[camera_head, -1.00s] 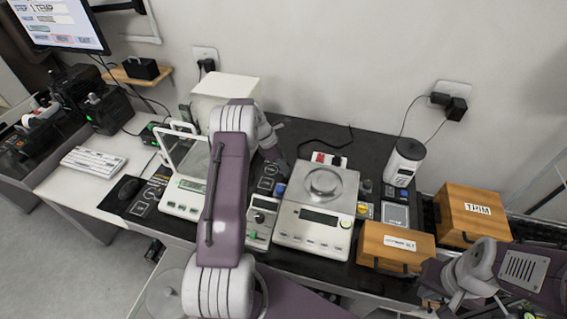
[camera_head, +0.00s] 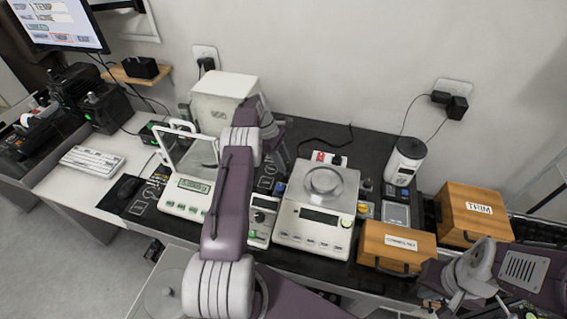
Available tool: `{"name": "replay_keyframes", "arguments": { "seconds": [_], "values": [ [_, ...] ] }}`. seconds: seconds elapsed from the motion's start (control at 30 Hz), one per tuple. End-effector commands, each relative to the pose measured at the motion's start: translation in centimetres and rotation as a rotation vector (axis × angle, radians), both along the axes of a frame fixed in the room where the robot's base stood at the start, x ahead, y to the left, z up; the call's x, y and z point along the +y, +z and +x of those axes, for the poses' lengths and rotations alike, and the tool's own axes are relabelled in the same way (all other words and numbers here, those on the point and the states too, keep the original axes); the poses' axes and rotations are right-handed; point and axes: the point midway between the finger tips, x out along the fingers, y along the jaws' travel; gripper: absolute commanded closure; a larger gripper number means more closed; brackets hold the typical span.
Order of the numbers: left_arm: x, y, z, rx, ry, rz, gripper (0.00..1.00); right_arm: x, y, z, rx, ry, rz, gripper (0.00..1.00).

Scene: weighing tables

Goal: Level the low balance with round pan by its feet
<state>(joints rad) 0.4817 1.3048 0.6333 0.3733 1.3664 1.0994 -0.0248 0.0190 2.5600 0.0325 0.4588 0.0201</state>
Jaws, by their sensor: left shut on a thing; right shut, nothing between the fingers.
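The low balance (camera_head: 339,237) is a pale flat box with a round silver pan (camera_head: 325,181) on top and a dark display on its front. It stands on the black table top. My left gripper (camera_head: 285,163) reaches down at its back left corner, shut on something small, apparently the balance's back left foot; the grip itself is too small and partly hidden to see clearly. A blue knob (camera_head: 280,188) shows at the balance's left edge. My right gripper (camera_head: 442,301) is at the lower right, shut and empty, away from the balance, partly hidden by its own arm.
A draft-shield balance (camera_head: 185,206) and a small grey instrument (camera_head: 261,221) stand to the left. Two wooden boxes (camera_head: 397,247) (camera_head: 474,213) and a white cylindrical device (camera_head: 405,160) stand to the right. A white box (camera_head: 222,100) is behind. Cables lie at the back.

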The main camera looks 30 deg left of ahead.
Motion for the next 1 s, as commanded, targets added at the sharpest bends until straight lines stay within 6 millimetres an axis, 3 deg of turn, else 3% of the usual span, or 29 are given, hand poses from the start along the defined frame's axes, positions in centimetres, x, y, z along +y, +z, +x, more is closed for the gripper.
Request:
{"name": "replay_keyframes", "arguments": {
  "seconds": [0.67,0.7,1.0],
  "values": [
    [0.04,0.30,0.21,-0.006,-0.062,0.002,1.00,0.00,-0.43,0.00,0.000,0.000,0.000,1.00],
    [0.04,0.29,0.21,-0.006,-0.062,0.002,0.61,0.00,-0.43,0.00,0.000,0.000,0.000,1.00],
    [0.02,0.29,0.12,-0.003,-0.063,0.000,0.61,0.00,-0.31,0.00,0.000,0.000,0.000,1.00]
  ]
}}
